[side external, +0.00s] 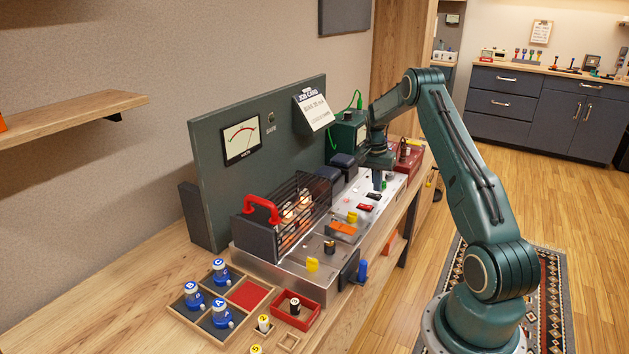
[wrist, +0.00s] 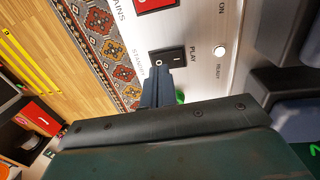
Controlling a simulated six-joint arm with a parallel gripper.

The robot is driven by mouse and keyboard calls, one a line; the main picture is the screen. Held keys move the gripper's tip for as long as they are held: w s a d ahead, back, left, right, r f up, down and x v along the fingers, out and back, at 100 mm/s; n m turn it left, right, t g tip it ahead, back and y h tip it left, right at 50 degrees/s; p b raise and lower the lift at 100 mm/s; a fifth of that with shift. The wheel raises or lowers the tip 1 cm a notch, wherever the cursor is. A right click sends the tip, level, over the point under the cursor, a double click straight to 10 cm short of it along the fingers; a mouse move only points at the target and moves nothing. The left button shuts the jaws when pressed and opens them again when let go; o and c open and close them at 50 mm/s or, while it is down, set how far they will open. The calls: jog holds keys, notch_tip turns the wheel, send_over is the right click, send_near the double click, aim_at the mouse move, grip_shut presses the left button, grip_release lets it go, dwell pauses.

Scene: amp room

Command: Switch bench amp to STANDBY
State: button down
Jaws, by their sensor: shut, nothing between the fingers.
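The bench amp (side external: 282,262) is a metal chassis on the wooden bench, with a caged section at its left. In the wrist view its panel (wrist: 205,20) carries a black rocker switch (wrist: 176,57) marked O and I. In the side view my gripper (side external: 378,182) points down over the amp's far part.
A red MAINS rocker (wrist: 155,3) is close to the black one. A pale READY lamp (wrist: 219,51) lies beyond PLAY. Dark blocks (side external: 342,160) and a green box (side external: 348,132) stand beside my wrist. A wire cage with a red handle (side external: 262,208) rises nearer the camera.

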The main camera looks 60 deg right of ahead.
jog(key=shift+s+f, duration=0.1)
jog(key=shift+f, duration=0.6)
jog(key=shift+s+f, duration=0.2)
jog(key=shift+f, duration=0.2)
jog(key=shift+a+f, duration=0.1)
jog(key=shift+w, duration=0.9)
jog(key=shift+r, duration=0.25)
